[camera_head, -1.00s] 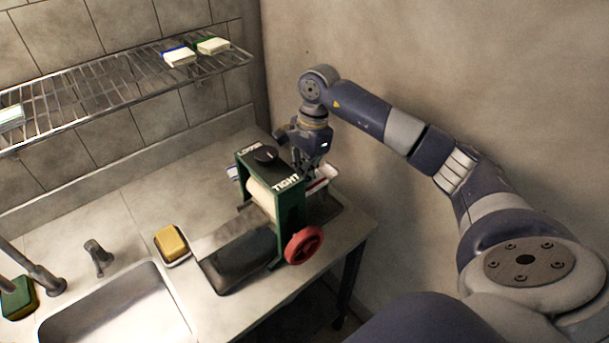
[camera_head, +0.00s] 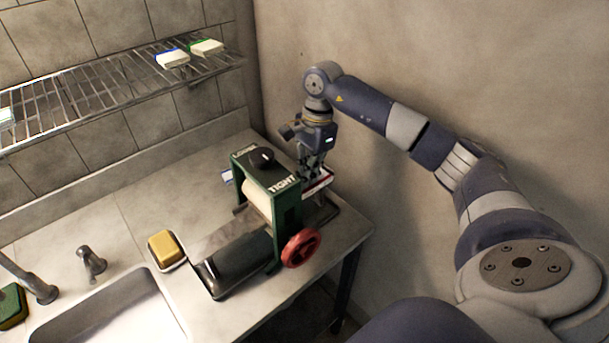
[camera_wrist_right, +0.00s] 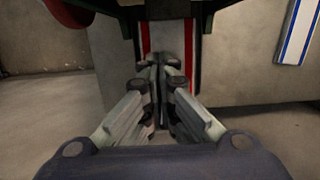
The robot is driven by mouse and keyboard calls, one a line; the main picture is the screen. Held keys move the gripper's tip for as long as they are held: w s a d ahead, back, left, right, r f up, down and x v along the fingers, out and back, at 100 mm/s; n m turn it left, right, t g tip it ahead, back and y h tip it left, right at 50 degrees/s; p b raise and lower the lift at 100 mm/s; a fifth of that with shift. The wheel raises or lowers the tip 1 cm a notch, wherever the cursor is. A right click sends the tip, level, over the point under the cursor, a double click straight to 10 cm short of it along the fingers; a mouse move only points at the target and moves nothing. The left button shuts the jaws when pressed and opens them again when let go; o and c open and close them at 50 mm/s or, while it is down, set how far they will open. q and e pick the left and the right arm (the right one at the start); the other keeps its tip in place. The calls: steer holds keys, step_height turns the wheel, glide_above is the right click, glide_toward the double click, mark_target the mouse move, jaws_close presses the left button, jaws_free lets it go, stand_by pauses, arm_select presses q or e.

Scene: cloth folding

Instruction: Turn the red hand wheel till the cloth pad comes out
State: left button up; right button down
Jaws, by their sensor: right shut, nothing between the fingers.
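The red hand wheel (camera_head: 301,248) is on the near right side of the green wringer frame (camera_head: 290,213), which has a black knob on top and the word TIGHT. A pale roller (camera_head: 258,200) shows inside the frame. A white pad with red and dark stripes (camera_head: 318,181) lies at the wringer's far right side; it also shows in the right wrist view (camera_wrist_right: 182,50), running under the frame. My right gripper (camera_wrist_right: 160,62) is shut and empty, its fingertips over the pad, beside the wringer and away from the wheel. Whether it touches the pad is unclear. My left gripper is out of view.
A yellow sponge (camera_head: 164,246) sits on a small dish left of the wringer. A sink (camera_head: 110,312) and taps are at the lower left. A wire rack (camera_head: 110,92) holds folded cloths above. A wall stands close on the right.

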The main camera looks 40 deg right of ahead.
steer(key=shift+d+r, duration=0.2)
steer(key=shift+r, duration=0.2)
steer(key=shift+w+d, duration=0.1)
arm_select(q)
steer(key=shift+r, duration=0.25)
arm_select(e)
step_height(320, 180, up, 11)
steer(key=d, duration=0.1)
steer(key=shift+d, duration=0.2)
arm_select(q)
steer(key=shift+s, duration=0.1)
